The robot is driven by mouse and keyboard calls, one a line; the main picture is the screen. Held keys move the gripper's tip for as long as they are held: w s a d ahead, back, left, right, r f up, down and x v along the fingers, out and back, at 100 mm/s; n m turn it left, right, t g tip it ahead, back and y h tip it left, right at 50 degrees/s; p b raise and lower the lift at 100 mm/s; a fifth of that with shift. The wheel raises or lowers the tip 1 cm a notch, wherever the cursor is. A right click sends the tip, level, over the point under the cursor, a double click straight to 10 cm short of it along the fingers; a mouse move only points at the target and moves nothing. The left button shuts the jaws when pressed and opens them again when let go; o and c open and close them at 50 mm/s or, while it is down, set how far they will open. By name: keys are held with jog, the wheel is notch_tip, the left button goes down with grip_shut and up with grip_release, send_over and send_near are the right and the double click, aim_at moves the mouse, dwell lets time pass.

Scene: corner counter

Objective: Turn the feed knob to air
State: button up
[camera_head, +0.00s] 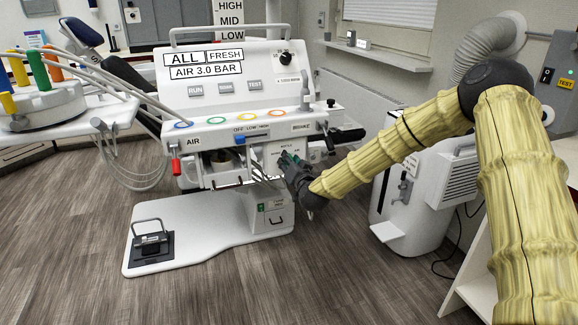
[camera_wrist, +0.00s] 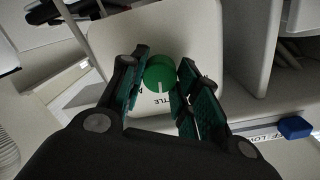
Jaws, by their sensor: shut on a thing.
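The feed knob (camera_wrist: 159,72) is a round green knob on a pale plate (camera_wrist: 118,48), with a white line on its face. In the wrist view the line points down toward lettering that ends in "TLE". Part of another letter shows left of the knob, and the rest is hidden by a finger. My gripper (camera_wrist: 160,83) has its teal finger pads on both sides of the knob and is shut on it. In the head view my gripper (camera_head: 291,160) is at the front of the white machine (camera_head: 243,104), hiding most of the plate.
A blue lever (camera_head: 239,139) under an "OFF LOW HIGH" label is near the plate and also shows in the wrist view (camera_wrist: 295,127). A red-tipped lever (camera_head: 176,166) is at the left by "AIR". Black handles stick out at the right. A pedal (camera_head: 151,243) sits on the base.

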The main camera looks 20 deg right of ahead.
jog(key=shift+d+f+m+y+b, duration=0.15)
jog(key=shift+m+b, duration=1.2)
jog(key=shift+m, duration=1.05)
jog(key=shift+r+m+y+b, duration=0.15)
jog(key=shift+m+b, duration=1.2)
jog(key=shift+m, duration=1.05)
jog(key=o, duration=1)
jog(key=s, duration=1.2)
jog(key=shift+d+r, duration=0.25)
jog(key=shift+d, duration=0.1)
